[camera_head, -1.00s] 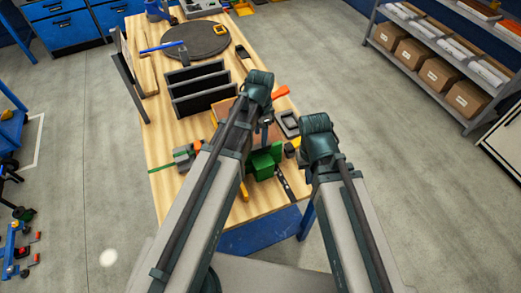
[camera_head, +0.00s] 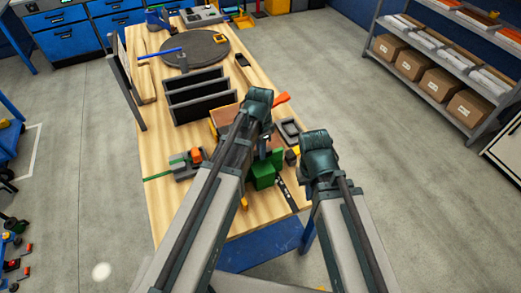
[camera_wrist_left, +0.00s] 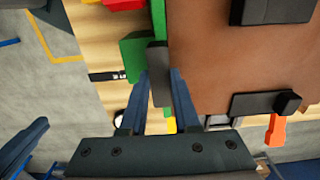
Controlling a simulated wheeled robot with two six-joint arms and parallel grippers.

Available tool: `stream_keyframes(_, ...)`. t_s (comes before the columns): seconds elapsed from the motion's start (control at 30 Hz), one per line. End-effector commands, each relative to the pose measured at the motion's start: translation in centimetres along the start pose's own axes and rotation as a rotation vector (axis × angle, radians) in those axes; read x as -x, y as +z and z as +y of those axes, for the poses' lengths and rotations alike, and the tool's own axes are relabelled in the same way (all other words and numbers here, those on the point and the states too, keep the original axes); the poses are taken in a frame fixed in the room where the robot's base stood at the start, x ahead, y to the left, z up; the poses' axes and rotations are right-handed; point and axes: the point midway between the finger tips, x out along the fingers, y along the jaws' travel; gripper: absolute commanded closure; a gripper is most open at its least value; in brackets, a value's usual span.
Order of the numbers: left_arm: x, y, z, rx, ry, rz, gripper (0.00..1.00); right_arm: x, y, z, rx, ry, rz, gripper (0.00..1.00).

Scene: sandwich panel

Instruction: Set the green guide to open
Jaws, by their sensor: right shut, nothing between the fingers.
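The green guide shows as a green block (camera_head: 265,172) near the front of the wooden bench, just below my left gripper (camera_head: 262,138) in the head view. In the left wrist view, a green plate (camera_wrist_left: 135,55) and a green strip run along the edge of a brown panel (camera_wrist_left: 215,65). There my left gripper's blue fingers (camera_wrist_left: 159,78) stand on either side of a grey upright bar (camera_wrist_left: 158,60) beside the green strip. I cannot tell whether they press on it. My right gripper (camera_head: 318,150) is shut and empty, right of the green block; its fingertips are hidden.
Black upright dividers (camera_head: 197,93) and a round grey turntable (camera_head: 188,48) stand further back on the bench (camera_head: 160,205). An orange handle (camera_head: 283,98) sticks out to the right of my left gripper. A small grey tray (camera_head: 289,130) lies near the right edge.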

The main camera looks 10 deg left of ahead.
Motion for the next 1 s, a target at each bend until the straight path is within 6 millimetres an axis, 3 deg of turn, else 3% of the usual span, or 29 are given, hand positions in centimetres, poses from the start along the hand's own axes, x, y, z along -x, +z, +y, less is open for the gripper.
stream_keyframes(0.1, 0.0, 0.0, 0.0, 0.0, 0.0, 0.0, 1.0, 0.0, 0.0, 0.0, 0.0, 0.0, 0.0, 1.0)
stream_keyframes(1.0, -0.01, 0.0, 0.0, 0.0, 0.0, 0.0, 1.0, -0.01, 0.0, 0.0, 0.0, 0.0, 0.0, 1.0)
